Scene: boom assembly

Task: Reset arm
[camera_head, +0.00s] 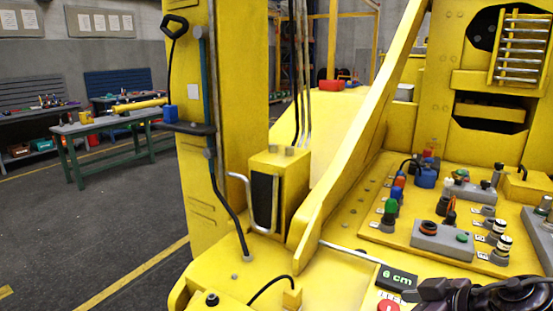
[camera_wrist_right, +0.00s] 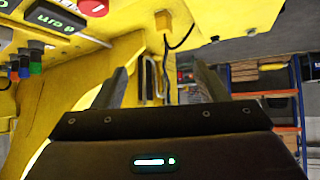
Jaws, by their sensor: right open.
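My right gripper (camera_head: 432,290) is at the bottom right of the head view, dark, beside the small display and over the front of the yellow machine. In the right wrist view my right gripper (camera_wrist_right: 162,80) has its two fingers spread apart with nothing held between them. The yellow machine (camera_head: 225,275) fills the middle and right of the head view. Its display (camera_head: 397,281) reads "6 cm", and a red button (camera_head: 388,306) lies just below it, partly cut off by the frame. My left gripper is in neither view.
A control panel with green, red and blue knobs (camera_head: 390,207) and a grey switch box (camera_head: 441,238) lies at the right. A diagonal yellow beam (camera_head: 350,160) rises beside it. A green-legged workbench (camera_head: 110,125) stands at the left, with open floor before it.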

